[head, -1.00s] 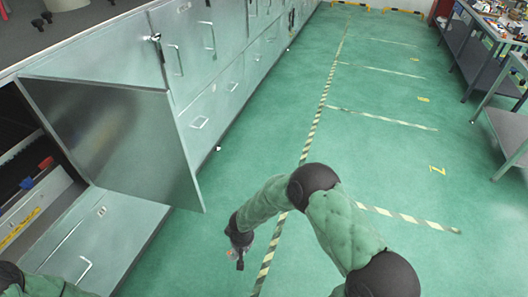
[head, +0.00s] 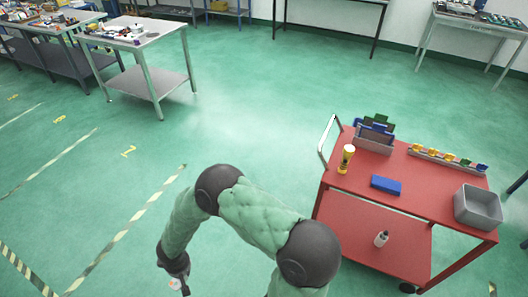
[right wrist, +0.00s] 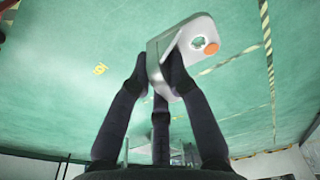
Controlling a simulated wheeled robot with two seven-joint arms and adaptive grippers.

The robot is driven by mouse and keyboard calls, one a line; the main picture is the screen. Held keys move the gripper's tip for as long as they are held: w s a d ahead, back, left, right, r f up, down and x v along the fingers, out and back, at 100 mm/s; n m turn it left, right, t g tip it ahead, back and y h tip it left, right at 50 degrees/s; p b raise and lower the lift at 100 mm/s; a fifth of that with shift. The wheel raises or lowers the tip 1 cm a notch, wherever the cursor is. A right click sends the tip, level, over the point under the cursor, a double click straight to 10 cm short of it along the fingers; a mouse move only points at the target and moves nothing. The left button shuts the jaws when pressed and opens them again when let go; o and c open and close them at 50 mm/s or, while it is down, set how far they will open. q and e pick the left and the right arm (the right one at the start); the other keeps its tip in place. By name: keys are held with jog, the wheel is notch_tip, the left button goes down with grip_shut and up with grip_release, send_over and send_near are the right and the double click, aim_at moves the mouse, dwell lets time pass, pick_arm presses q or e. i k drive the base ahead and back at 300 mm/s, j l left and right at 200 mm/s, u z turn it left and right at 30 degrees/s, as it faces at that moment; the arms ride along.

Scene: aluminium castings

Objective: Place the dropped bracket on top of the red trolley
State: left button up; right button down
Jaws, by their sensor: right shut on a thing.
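The red trolley (head: 425,200) stands at the right in the head view, with an upper and a lower shelf and a metal handle at its left end. My right gripper (head: 181,285) is low at the bottom, left of the trolley and well apart from it. The right wrist view shows its fingers (right wrist: 158,76) shut on the bracket (right wrist: 188,48), a pale grey bent metal piece with a hole and an orange round spot. The bracket is held clear of the trolley, above the green floor. My left gripper is not in view.
The trolley top holds a yellow bottle (head: 346,159), a blue box (head: 385,185), a grey bin (head: 478,208), a grey holder (head: 373,143) and a row of coloured pieces (head: 448,159). Bare red top shows between them. Workbenches line the back.

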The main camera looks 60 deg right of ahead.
aim_at(408, 187)
jog(key=k+l+z, duration=0.25)
jog(key=z, duration=0.15)
jog(key=k+l+z, duration=0.15)
jog(key=l+z, duration=0.25)
jog(key=k+l+z, duration=0.15)
jog(key=l+z, duration=0.2)
